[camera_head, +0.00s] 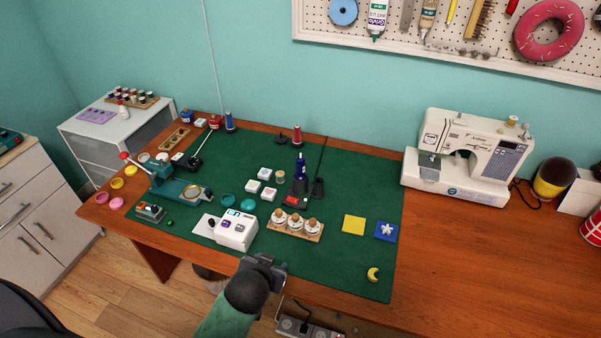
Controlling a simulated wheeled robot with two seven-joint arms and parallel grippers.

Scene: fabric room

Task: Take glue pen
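A dark blue-purple pen-like tool (300,168) stands upright on a black base with a red display on the green mat. It may be the glue pen, but I cannot tell for sure. One arm with a green sleeve comes in from the bottom, leaning from the lower left; I take it as my left. Its gripper (272,264) is at the mat's front edge, below and left of the pen-like tool and apart from it. Its fingers are too small and dark to show whether they are open. My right gripper is not in view.
The green mat (340,258) lies on a wooden table. A white device (236,230) and a wooden holder with several white jars (296,226) stand between the gripper and the pen-like tool. A sewing machine (466,160) stands right. The table's right front is clear.

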